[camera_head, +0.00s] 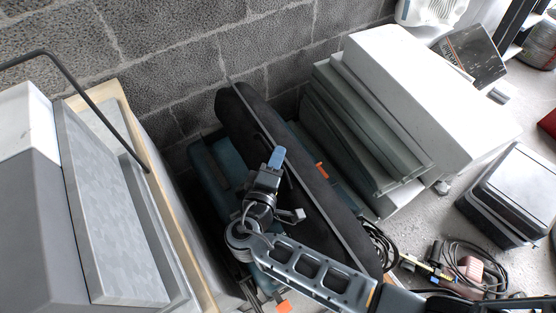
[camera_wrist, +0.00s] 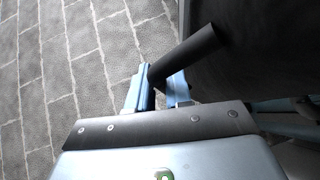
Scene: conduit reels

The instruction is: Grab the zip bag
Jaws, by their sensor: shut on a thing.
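The zip bag appears to be the long black padded bag (camera_head: 325,205), lying aslant in the middle of the head view. In the wrist view its dark side (camera_wrist: 265,45) fills the upper right. My gripper (camera_head: 277,157) is at the bag's left side, near its upper half. In the wrist view my blue fingers (camera_wrist: 158,78) are shut on a dark, tube-like handle (camera_wrist: 190,52), which runs up toward the bag. Where the handle joins the bag is not clear. My arm hides part of the bag's lower end.
Blue-green cases (camera_head: 215,165) stand beside and under the bag, against the block wall (camera_head: 200,50). Grey panels and a white box (camera_head: 420,85) stand to the right. A framed panel (camera_head: 110,215) stands at left. Cables (camera_head: 470,265) lie on the floor at lower right.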

